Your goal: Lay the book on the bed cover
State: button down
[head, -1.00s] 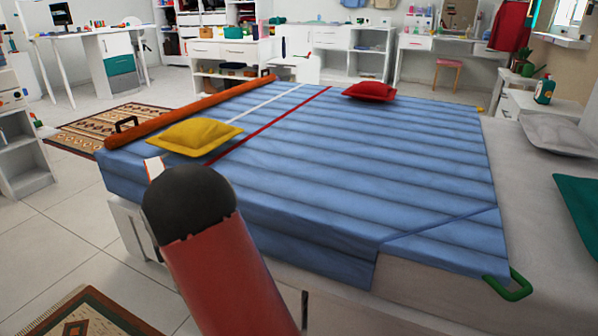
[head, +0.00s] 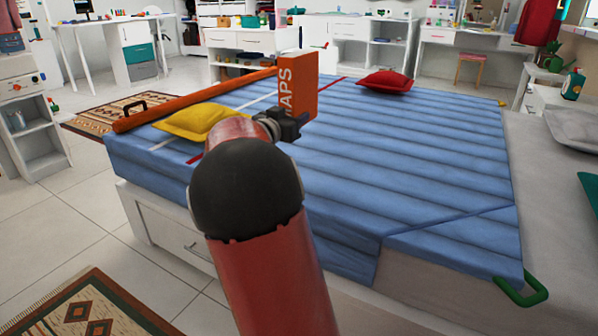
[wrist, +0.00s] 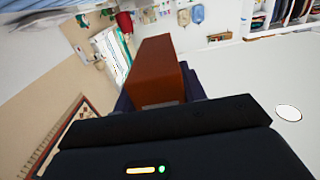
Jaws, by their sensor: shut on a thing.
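An orange book (head: 297,88) with "MAPS" lettering is held upright by my gripper (head: 290,124). In the head view it appears over the blue striped bed cover (head: 410,150), with a gap I cannot measure. In the wrist view the book (wrist: 158,75) stands out from the dark gripper, which is shut on its near end; the fingertips are mostly hidden. My arm covers part of the cover's near left side.
A yellow pillow (head: 200,122) lies on the cover at the left, partly behind my arm. A red pillow (head: 385,81) lies toward the back. An orange roll (head: 190,100) runs along the left edge. The cover's middle and right are clear.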

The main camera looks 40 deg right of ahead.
notch_tip(320, 180, down, 16)
jog(key=b, duration=0.4)
jog(key=shift+f, duration=0.1)
jog(key=shift+f, duration=0.2)
jog(key=c, duration=0.8)
grip_release()
jog(key=shift+f, duration=0.1)
